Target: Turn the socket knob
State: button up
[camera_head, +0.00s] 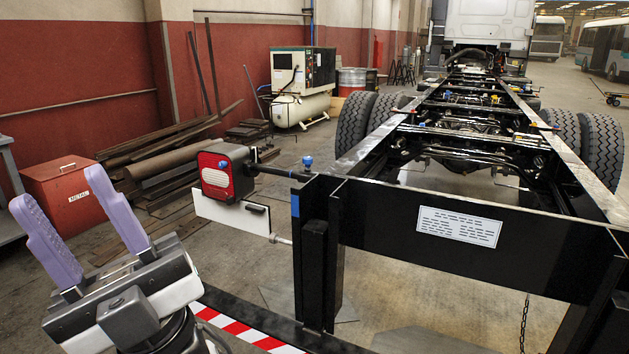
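A small blue knob (307,162) stands on top of the black chassis frame (375,215), at its near left corner beside the red and black tail lamp (222,170). I cannot tell for sure that it is the socket knob; no socket is clearly seen. My gripper (58,188) is at the lower left, with its two purple fingers pointing up and wide apart. Nothing is between them. It is well to the left of the blue knob and the tail lamp, apart from both.
A white plate (232,213) hangs under the lamp, and a red and white striped bar (240,330) lies low in front. A red metal box (65,195) is behind my gripper. Steel beams (160,160) are piled along the wall. Large tyres (357,123) flank the chassis.

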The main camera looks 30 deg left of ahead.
aim_at(308, 160)
jog(key=i+j, duration=1.15)
jog(key=k+j+u, duration=0.05)
